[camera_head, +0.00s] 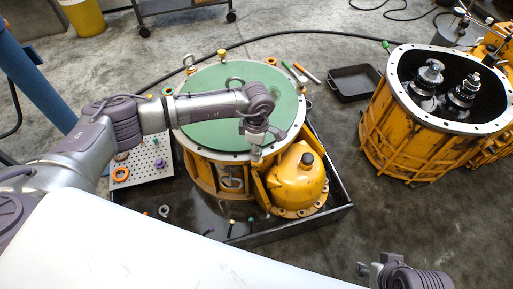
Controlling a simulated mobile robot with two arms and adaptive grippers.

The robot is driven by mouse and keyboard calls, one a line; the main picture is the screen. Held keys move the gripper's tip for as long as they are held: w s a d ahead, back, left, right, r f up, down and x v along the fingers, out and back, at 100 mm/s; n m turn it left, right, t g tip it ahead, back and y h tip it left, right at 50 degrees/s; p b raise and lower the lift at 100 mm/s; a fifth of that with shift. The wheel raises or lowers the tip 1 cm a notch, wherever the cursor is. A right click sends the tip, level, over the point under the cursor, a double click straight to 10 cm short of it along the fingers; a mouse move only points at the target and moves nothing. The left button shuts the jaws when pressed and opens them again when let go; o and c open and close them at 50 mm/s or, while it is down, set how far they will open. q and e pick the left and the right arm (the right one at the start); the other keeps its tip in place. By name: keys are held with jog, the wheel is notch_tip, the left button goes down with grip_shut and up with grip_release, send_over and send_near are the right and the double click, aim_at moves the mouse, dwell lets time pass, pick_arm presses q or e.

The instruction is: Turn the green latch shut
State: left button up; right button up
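A yellow ribbed housing (200,172) stands in the middle with a green round cover (215,132) inside its pale bolted rim. I cannot pick out a green latch with certainty. A small green piece (168,90) shows by the rim's left side, and another green tip (286,64) lies behind the housing. My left gripper (257,152) points down at the cover's front-right edge, over the rim. It is too small to tell whether its fingers are open or touch anything. My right gripper (362,269) is low at the bottom right, away from the housing, its fingers unclear.
A domed yellow part (297,180) stands against the housing's front right, in a dark tray (290,229). A white perforated board (146,160) holds small parts at left. A second, open housing (400,139) with gears stands at right. A black bin (353,83) lies between.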

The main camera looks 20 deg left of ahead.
pick_arm(q)
jog(key=o, duration=0.3)
jog(key=shift+o, duration=0.2)
notch_tip(320, 180, up, 12)
dwell(0.4)
dwell(0.3)
